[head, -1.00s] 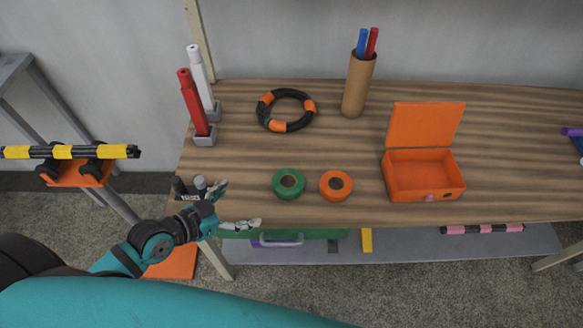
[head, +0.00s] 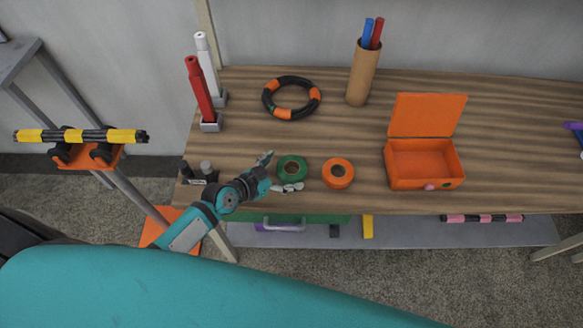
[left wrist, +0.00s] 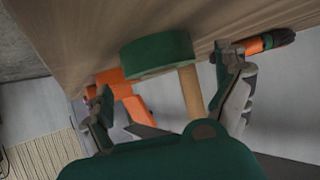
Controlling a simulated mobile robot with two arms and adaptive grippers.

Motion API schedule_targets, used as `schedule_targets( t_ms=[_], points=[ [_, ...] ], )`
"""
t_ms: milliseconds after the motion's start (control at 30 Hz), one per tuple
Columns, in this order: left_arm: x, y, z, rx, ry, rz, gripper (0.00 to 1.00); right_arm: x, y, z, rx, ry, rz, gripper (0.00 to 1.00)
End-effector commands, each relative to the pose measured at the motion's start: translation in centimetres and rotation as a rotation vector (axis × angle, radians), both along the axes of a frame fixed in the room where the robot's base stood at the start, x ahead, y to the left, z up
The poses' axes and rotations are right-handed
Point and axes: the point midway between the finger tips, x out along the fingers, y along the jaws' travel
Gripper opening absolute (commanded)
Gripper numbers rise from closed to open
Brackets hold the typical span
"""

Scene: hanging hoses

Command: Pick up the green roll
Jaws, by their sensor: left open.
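The green roll (head: 292,168) lies flat on the wooden table near its front edge. My left gripper (head: 278,173) is open and empty, coming in from the left. One finger is behind the roll's left side and the other is in front of it, with the roll's left part at the mouth of the jaws. In the left wrist view the green roll (left wrist: 155,56) shows ahead, between the spread fingertips. Whether a finger touches it I cannot tell. My right gripper is not in view.
An orange roll (head: 338,173) lies close to the right of the green one. A black-and-orange ring (head: 291,98) lies behind. An open orange box (head: 425,163) is further right, and a cardboard tube (head: 361,80) stands at the back. Red and white sticks (head: 201,90) stand at the left.

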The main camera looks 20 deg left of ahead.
Motion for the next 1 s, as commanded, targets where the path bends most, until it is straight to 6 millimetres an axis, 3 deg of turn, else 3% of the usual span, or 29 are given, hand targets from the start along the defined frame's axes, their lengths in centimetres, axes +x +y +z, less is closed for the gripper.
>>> schedule_targets(
  t_ms=[200, 467, 900, 1000],
  points=[
    [2.2, -1.2, -1.2, -0.001, 0.000, 0.000, 1.00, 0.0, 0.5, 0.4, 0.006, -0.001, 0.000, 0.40],
    [2.3, -1.3, -1.4, 0.000, 0.000, 0.000, 1.00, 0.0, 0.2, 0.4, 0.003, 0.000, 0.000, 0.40],
    [2.3, -1.3, -1.4, 0.000, 0.001, 0.000, 0.44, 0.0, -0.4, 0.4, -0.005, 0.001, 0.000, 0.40],
    [2.3, -1.3, -1.4, 0.000, 0.000, 0.000, 0.44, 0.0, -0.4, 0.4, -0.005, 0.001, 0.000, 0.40]
  ],
)
